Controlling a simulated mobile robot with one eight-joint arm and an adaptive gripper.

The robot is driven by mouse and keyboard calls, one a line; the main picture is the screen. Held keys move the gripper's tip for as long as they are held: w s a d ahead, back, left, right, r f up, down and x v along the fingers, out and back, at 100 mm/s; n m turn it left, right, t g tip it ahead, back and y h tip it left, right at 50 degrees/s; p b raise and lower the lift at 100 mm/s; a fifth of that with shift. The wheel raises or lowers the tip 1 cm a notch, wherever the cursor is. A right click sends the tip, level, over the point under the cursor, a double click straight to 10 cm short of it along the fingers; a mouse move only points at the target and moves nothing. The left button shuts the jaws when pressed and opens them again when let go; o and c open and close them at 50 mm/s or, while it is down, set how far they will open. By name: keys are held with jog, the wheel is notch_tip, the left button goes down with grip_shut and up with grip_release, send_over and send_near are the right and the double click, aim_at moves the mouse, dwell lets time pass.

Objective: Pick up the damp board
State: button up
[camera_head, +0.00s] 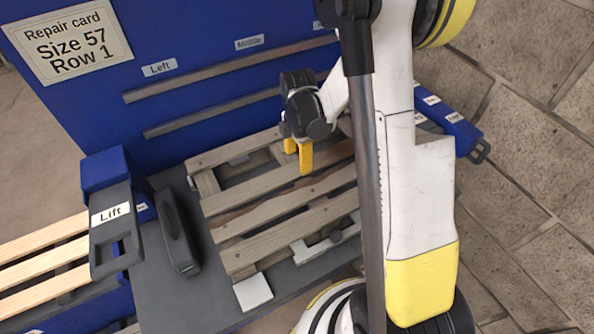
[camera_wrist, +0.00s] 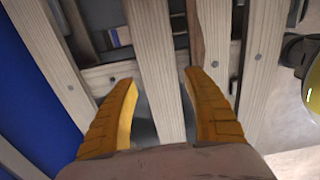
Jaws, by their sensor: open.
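A weathered wooden pallet (camera_head: 240,262) lies on the dark grey table, with several grey-brown slats. I cannot tell for sure which piece is the damp board. My gripper (camera_head: 298,157) is over the pallet's upper right part, its yellow fingers pointing down. In the wrist view its open fingers (camera_wrist: 161,90) stand either side of the middle slat, apart from it, with nothing held.
A blue panel (camera_head: 200,108) with rails and a "Repair card Size 57 Row 1" sign (camera_head: 67,40) stands behind. A "Lift" plate (camera_head: 114,235) and a dark handheld device (camera_head: 177,232) are left of the pallet. Pale boards (camera_head: 40,260) lie far left. Paved floor is right.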

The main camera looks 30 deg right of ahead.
aim_at(297, 169)
notch_tip(297, 169, down, 4)
jog(key=shift+w+f+b, duration=0.1)
jog(key=shift+f+b, duration=0.15)
jog(key=shift+b, duration=0.4)
jog(key=shift+r, duration=0.1)
jog(key=shift+c, duration=0.4)
jog(key=c, duration=0.9)
jog(key=shift+c, duration=0.2)
jog(key=shift+r, duration=0.5)
jog(key=r, duration=0.1)
jog(key=s+r+p, duration=0.1)
jog(key=shift+r+p, duration=0.3)
jog(key=shift+r, duration=0.05)
jog(key=s, duration=1.7)
jog(key=shift+f, duration=0.1)
